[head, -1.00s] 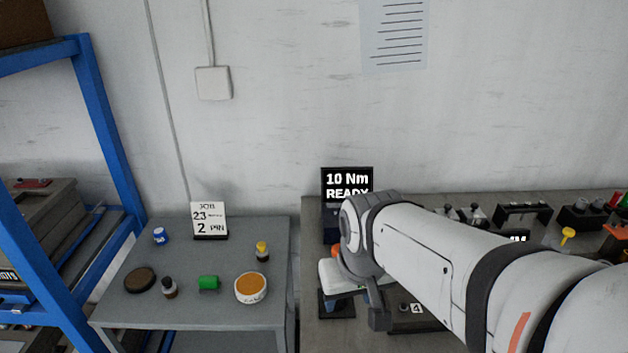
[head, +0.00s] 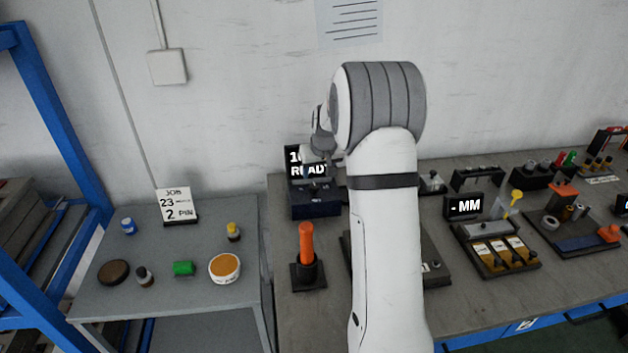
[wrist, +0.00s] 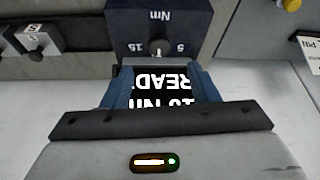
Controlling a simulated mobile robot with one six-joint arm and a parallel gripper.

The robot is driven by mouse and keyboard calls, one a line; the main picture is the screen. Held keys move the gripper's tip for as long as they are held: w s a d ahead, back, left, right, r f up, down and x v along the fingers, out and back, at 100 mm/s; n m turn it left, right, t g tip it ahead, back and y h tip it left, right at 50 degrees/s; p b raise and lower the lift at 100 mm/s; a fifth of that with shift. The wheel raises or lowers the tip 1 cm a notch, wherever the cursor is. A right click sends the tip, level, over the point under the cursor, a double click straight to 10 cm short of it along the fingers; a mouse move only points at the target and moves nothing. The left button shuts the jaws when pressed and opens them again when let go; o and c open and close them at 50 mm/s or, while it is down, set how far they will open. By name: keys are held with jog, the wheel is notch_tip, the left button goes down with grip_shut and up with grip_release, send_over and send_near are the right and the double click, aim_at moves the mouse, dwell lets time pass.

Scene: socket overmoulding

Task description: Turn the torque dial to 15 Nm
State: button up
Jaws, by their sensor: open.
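The torque unit is a dark box (head: 315,203) at the back left of the bench, with a black display (head: 294,174) behind it, partly hidden by my gripper. In the wrist view the unit (wrist: 165,18) appears upside down, marked "Nm", "15" and "5". A small pale dial pointer (wrist: 158,48) shows between the "15" and "5". The display (wrist: 165,85) reads "10 Nm READY", inverted. My gripper (head: 318,158) is above the unit in the head view. In the wrist view my gripper (wrist: 160,68) is open, its blue fingers apart, with the pointer just beyond the gap between the tips. Contact cannot be told.
An orange-handled tool (head: 306,243) stands in a black holder in front of the unit. A "-MM" display (head: 465,206) and several fixtures stand to the right. A side table (head: 215,300) at left holds a job card (head: 177,206) and small containers.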

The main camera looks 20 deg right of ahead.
aim_at(314, 186)
jog(key=p+x, duration=0.1)
jog(key=x, duration=0.7)
jog(key=shift+r, duration=0.1)
jog(key=c, duration=0.9)
jog(key=shift+a, duration=0.1)
jog(key=shift+c, duration=0.3)
